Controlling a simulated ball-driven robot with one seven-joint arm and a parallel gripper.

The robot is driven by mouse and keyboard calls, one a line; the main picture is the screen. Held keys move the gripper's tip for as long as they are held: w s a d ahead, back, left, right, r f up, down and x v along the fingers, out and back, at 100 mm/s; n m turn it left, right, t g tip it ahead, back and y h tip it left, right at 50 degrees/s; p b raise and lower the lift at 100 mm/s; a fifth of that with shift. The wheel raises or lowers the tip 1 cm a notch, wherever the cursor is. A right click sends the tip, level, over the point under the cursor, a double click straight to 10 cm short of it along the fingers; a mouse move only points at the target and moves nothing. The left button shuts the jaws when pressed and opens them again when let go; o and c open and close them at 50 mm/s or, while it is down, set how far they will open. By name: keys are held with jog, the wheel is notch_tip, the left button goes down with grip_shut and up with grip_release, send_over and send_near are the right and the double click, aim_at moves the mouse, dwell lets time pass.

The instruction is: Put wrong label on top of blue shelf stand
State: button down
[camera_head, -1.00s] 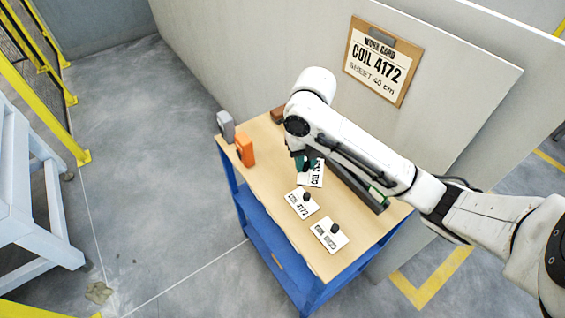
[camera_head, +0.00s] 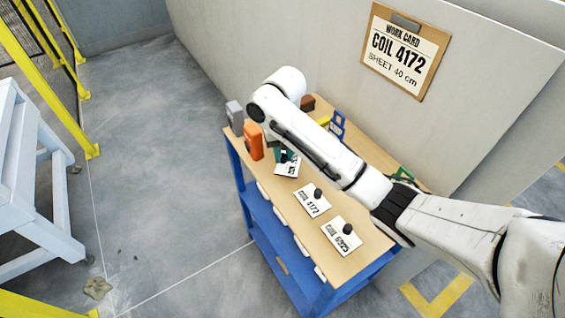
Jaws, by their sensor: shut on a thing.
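My gripper (camera_head: 283,155), partly hidden by my arm, is shut on a white label (camera_head: 287,169) at the far left part of the table. The label is tilted and its print is too small to read; whether it touches the table I cannot tell. Two other white labels with black knobs lie on the table nearer the front: one reads COIL 4172 (camera_head: 309,204), the other seems to read COIL 6925 (camera_head: 338,239). A small blue stand (camera_head: 338,123) shows at the back edge, right of my gripper. The table itself has a blue shelf frame (camera_head: 270,235).
A work card (camera_head: 405,50) on the wall reads COIL 4172, SHEET 40 cm. An orange block (camera_head: 253,142) and a grey block (camera_head: 234,116) stand left of my gripper. A brown block (camera_head: 308,102) stands behind. My arm covers the table's right middle.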

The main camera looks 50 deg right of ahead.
aim_at(282, 161)
jog(key=shift+w+f+p, duration=0.15)
jog(key=shift+f+p, duration=0.3)
jog(key=shift+f, duration=1.2)
jog(key=c, duration=1)
grip_release()
jog(key=shift+f, duration=0.1)
notch_tip(282, 161, up, 12)
jog(key=p, duration=0.2)
jog(key=shift+p, duration=0.3)
